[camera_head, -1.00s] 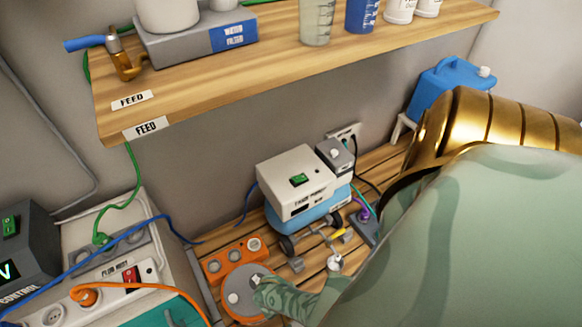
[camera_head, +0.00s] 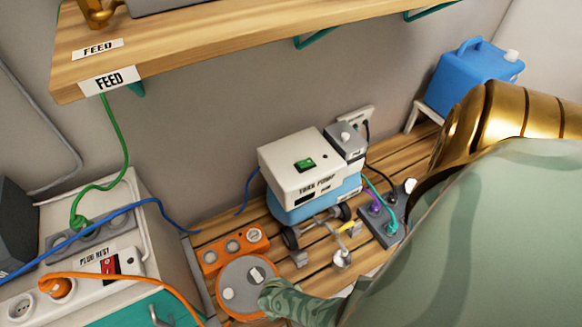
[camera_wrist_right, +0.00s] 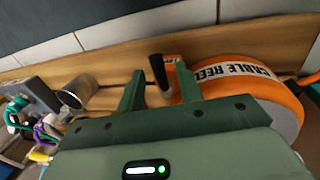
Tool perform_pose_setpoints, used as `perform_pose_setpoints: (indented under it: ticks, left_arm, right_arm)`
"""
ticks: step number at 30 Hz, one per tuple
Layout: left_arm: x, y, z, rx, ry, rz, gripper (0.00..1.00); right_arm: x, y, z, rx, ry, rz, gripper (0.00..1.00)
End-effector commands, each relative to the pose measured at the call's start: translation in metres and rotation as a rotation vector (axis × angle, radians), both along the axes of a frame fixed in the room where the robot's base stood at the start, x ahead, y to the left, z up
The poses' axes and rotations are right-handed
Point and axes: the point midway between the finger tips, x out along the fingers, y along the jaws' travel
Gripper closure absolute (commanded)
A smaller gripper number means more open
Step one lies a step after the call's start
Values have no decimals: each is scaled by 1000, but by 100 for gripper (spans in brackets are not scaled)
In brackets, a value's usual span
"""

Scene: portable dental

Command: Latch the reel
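The cable reel (camera_head: 229,297) is an orange drum with a grey face, low on the slatted wooden floor at the bottom of the head view. In the right wrist view the reel (camera_wrist_right: 289,98) shows its orange rim and a "CABLE REEL" label. A black upright lever (camera_wrist_right: 157,72) stands beside the rim. My right gripper (camera_wrist_right: 160,69) is open, with a green finger on each side of the lever in that picture; I cannot tell whether either touches it. In the head view my right gripper (camera_head: 277,297) overlaps the reel's right edge. My left gripper is not in view.
An orange socket strip (camera_head: 232,250) lies just behind the reel. The tank pump (camera_head: 300,170) stands behind it to the right, with a grey plug block (camera_head: 380,232) beside it. A white cabinet (camera_head: 115,262) with cables is on the left. A wooden shelf (camera_head: 200,45) overhangs above.

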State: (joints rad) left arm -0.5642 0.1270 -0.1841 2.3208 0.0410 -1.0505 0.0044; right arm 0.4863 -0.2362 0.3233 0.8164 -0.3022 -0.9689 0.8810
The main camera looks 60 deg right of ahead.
Motion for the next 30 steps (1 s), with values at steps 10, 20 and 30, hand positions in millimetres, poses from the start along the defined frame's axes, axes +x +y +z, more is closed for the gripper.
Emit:
perform_pose_setpoints:
  ticks: [10,20,30]
  left_arm:
    - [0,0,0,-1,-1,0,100]
    - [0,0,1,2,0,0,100]
    - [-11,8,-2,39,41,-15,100]
  right_arm:
    - [0,0,1,-1,-1,0,100]
    - [0,-1,1,-1,-1,24,100]
    - [-4,-8,2,-1,-2,218,100]
